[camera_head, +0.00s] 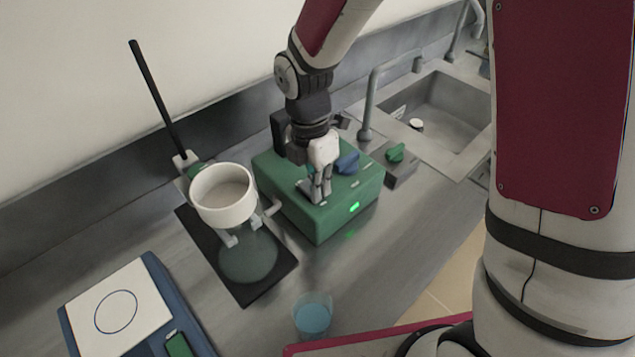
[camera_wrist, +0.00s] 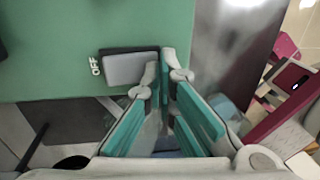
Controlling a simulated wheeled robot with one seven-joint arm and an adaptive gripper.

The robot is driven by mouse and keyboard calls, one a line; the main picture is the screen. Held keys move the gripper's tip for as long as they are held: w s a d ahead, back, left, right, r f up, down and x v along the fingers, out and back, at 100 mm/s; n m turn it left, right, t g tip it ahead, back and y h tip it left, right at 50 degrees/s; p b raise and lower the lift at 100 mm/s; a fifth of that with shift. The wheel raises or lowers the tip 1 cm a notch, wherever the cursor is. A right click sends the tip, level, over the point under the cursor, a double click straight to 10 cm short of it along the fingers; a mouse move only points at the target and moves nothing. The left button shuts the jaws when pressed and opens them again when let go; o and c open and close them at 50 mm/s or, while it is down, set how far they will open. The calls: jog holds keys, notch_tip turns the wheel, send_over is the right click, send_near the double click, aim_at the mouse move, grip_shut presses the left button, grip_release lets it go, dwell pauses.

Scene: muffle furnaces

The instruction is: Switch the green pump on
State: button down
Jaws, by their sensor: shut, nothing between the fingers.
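The green pump (camera_head: 350,190) is a box on the bench, with a lit green indicator (camera_head: 354,206) on its front face. In the wrist view, its green top (camera_wrist: 60,60) carries a grey rocker switch (camera_wrist: 130,68) with the word OFF at its left end. My gripper (camera_head: 319,198) points down at the pump's top, shut and empty. In the wrist view, the fingertips (camera_wrist: 167,65) are at the switch's right end, opposite OFF. I cannot tell whether they touch it. The fingers hide part of that end.
A blue knob (camera_head: 347,162) is on the pump's top, close to my gripper. A stand with a white funnel (camera_head: 223,194) and flask (camera_head: 248,262) is to the left. A beaker of blue liquid (camera_head: 313,317) is in front. A sink (camera_head: 440,110) is behind right.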

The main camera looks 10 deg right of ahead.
jog(key=shift+w, duration=0.1)
jog(key=shift+w+a+r, duration=0.35)
jog(key=shift+w+a, duration=0.05)
jog(key=shift+w, duration=0.1)
dwell(0.3)
